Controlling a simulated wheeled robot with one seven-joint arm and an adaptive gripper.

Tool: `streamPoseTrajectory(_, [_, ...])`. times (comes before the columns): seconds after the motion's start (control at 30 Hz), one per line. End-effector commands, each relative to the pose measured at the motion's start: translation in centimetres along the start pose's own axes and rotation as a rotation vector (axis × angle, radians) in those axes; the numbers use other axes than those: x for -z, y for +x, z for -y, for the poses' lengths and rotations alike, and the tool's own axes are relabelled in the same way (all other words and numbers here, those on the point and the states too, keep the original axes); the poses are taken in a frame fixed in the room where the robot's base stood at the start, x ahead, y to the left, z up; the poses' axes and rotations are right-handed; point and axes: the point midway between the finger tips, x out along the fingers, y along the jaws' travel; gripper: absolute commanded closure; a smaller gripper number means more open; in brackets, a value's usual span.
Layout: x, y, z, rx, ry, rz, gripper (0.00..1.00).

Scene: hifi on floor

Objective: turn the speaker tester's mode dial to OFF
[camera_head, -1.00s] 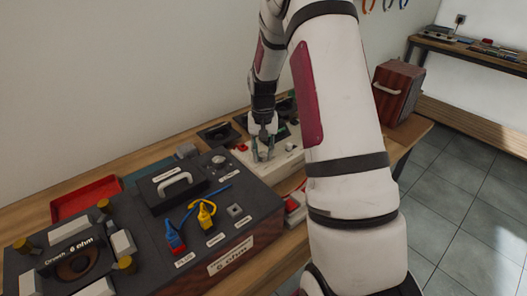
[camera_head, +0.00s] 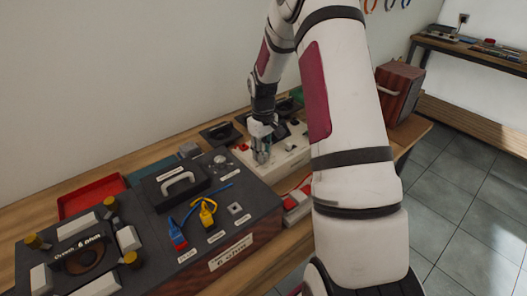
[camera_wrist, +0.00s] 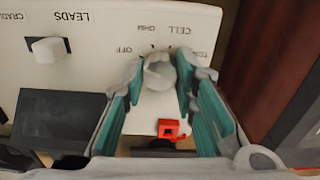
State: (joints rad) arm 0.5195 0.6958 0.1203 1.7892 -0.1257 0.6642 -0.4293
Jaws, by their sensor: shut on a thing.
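The speaker tester (camera_head: 290,157) is a cream-white box on the bench, partly hidden behind my arm in the head view. Its top panel (camera_wrist: 100,60) fills much of the wrist view, with lettering upside down. The mode dial (camera_wrist: 159,73) is a pale round knob near the labels OFF, OHM and CELL; a further label is partly covered. My gripper (camera_head: 262,155) points down over the tester. In the wrist view its teal-padded fingers (camera_wrist: 163,78) are on both sides of the dial, shut on it. Which mark the dial points to is unclear. The OFF label (camera_wrist: 125,49) is left of the dial.
A white LEADS switch (camera_wrist: 47,49), a dark screen (camera_wrist: 58,120) and a red part (camera_wrist: 170,129) are near the fingers. A large dark speaker box (camera_head: 140,235) with plugs and a handle stands in front. A red tray (camera_head: 90,196) lies behind it.

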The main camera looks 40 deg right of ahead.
Motion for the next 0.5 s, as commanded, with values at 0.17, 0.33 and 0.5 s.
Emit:
streamPoseTrajectory(0.17, [0.11,-0.09,0.01,-0.001,-0.031,-0.003,1.00])
streamPoseTrajectory(0.33, [0.13,-0.08,0.02,-0.001,-0.039,-0.003,1.00])
streamPoseTrajectory(0.5, [0.14,-0.08,0.02,-0.001,-0.038,-0.003,1.00])
